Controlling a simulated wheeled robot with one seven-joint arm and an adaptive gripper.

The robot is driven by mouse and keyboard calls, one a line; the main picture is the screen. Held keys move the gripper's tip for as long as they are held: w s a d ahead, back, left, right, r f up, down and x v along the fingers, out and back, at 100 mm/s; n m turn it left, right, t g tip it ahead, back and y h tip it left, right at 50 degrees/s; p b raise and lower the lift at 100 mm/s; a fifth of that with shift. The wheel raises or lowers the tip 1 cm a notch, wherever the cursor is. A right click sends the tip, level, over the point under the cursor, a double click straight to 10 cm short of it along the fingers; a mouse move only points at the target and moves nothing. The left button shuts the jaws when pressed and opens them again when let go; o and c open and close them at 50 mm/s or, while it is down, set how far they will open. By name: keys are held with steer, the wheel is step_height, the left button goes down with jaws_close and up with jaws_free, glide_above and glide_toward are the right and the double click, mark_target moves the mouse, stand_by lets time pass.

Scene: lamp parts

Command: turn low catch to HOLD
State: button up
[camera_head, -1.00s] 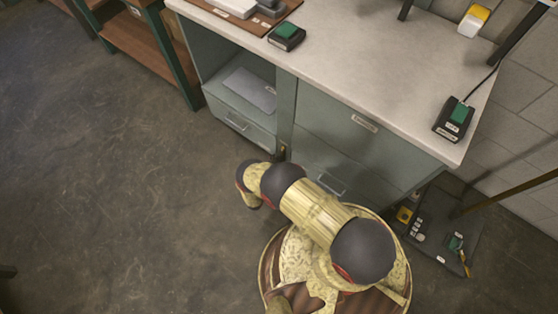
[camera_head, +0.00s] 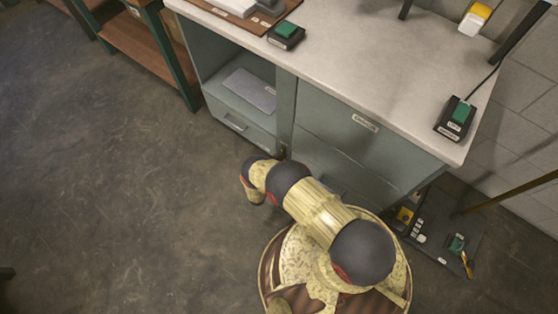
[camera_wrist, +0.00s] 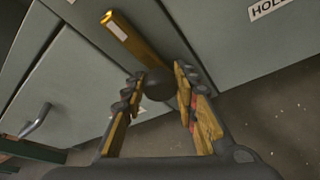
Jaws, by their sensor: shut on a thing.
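The low catch (camera_wrist: 130,38) shows in the wrist view as a brass-coloured bar with a pale label plate, ending in a dark round knob (camera_wrist: 159,85). My gripper (camera_wrist: 157,82) has its fingers on both sides of the knob and is shut on it. The bar slants from the upper left down to the knob. A white HOLD label (camera_wrist: 268,7) is on the grey panel at the upper right, apart from the knob. In the head view my arm reaches to the foot of the cabinet post, and the fingers are hidden.
The grey-green cabinet (camera_head: 345,130) stands before me under a pale worktop (camera_head: 370,65). A drawer handle (camera_wrist: 36,121) is at the left in the wrist view. Open floor (camera_head: 110,200) lies to the left. A dark mat (camera_head: 440,230) with small items lies at the right.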

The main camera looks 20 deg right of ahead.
steer(key=c, duration=0.6)
jaws_close()
steer(key=shift+s, duration=0.1)
